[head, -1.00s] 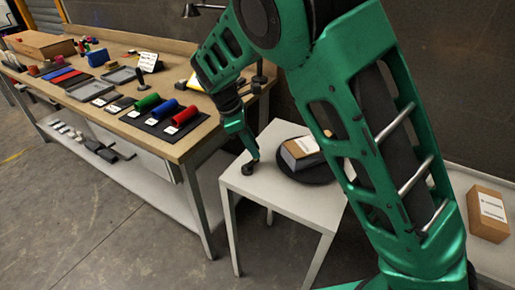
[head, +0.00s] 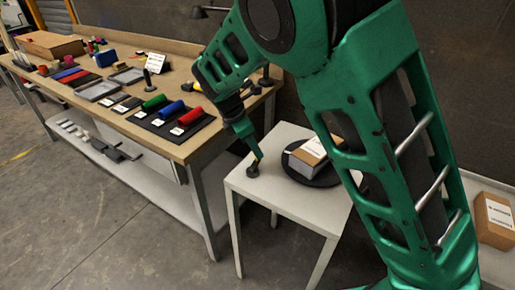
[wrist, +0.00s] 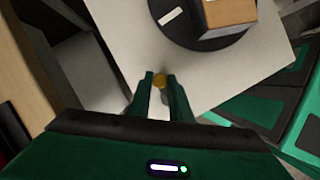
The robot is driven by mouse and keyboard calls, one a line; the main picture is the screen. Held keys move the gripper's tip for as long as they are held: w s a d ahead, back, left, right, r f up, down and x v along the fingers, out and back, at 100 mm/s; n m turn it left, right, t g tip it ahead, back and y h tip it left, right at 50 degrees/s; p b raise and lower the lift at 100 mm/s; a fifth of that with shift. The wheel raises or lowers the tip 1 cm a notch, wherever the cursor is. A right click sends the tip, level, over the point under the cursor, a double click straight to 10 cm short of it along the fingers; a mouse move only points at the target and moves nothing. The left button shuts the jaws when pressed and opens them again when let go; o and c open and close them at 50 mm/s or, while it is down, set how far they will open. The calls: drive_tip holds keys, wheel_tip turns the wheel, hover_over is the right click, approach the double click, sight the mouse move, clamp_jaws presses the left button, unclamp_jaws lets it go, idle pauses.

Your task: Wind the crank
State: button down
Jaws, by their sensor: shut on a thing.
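The crank (head: 252,170) is a small dark fitting at the left front corner of a white side table (head: 284,194). A brass-coloured knob (wrist: 160,80) shows between my fingertips in the wrist view. My gripper (head: 257,157) comes down onto the crank from above, and its fingers (wrist: 161,84) are shut on the knob. A dark round turntable (head: 302,180) lies behind and to the right of the crank. It carries a brown and white box (head: 313,150). My arm hides the right part of the turntable and table.
A long workbench (head: 190,148) stands to the left with coloured rolls (head: 172,110), trays (head: 98,90) and cards. Its near corner is close to the side table. Another labelled carton (head: 494,220) sits on a pale surface at the right. Bare floor lies in front.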

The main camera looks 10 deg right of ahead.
drive_tip(key=c, duration=1.6)
unclamp_jaws()
drive_tip(key=shift+w, duration=0.1)
drive_tip(key=shift+c, duration=0.2)
drive_tip(key=v, duration=1)
drive_tip(key=shift+r, duration=0.3)
drive_tip(key=shift+a, duration=0.1)
